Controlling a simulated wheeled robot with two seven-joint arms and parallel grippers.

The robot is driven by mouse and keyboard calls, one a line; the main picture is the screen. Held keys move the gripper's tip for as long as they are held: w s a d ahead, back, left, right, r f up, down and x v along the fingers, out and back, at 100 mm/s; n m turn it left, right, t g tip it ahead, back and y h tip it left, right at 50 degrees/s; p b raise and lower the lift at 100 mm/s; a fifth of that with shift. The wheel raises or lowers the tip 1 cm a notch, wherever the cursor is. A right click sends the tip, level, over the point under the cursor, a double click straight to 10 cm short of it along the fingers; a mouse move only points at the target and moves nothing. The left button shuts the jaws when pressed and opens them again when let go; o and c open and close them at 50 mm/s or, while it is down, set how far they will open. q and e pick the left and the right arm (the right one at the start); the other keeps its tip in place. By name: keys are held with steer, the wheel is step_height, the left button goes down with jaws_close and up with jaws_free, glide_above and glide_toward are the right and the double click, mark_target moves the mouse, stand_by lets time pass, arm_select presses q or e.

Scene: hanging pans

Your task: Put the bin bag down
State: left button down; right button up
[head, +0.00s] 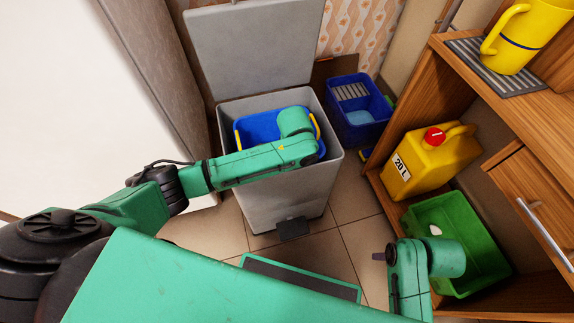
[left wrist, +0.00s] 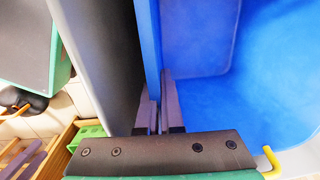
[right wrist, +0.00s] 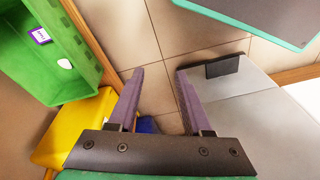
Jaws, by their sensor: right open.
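The bin bag (head: 258,126) appears as a stiff blue liner with yellow handles, sitting inside a tall grey bin (head: 285,207) with its lid (head: 252,45) raised. My left arm reaches over the bin from the left. My left gripper (left wrist: 157,95) points down, its fingers shut on the bag's blue rim, close beside the bin's grey wall. The bag's inside (left wrist: 260,80) fills the right of the left wrist view. In the head view the left fingers are hidden. My right gripper (right wrist: 160,75) is open and empty, low over the floor by the shelf.
A dark blue crate (head: 357,112) stands behind the bin. The wooden shelf unit on the right holds a yellow canister (head: 430,160), a green crate (head: 455,240) and a yellow jug (head: 515,38) on top. Tiled floor (head: 350,240) lies free between bin and shelf.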

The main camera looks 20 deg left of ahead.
arm_select(q)
steer(key=w, duration=0.1)
steer(key=w+a+f+b, duration=0.1)
steer(key=w+a+b, duration=0.1)
steer(key=shift+w+a+f, duration=0.1)
steer(key=shift+w+f, duration=0.1)
steer(key=shift+f, duration=0.05)
arm_select(e)
steer(key=shift+w+a+r+t+y, duration=0.25)
steer(key=shift+w+a+r+t, duration=0.1)
steer(key=shift+a, duration=0.3)
steer(key=shift+w+a+r+t+y, duration=0.25)
steer(key=shift+w+a+r+t, duration=0.1)
steer(key=shift+a, duration=0.25)
arm_select(q)
steer(key=shift+f, duration=0.1)
steer(key=c, duration=1.1)
jaws_free()
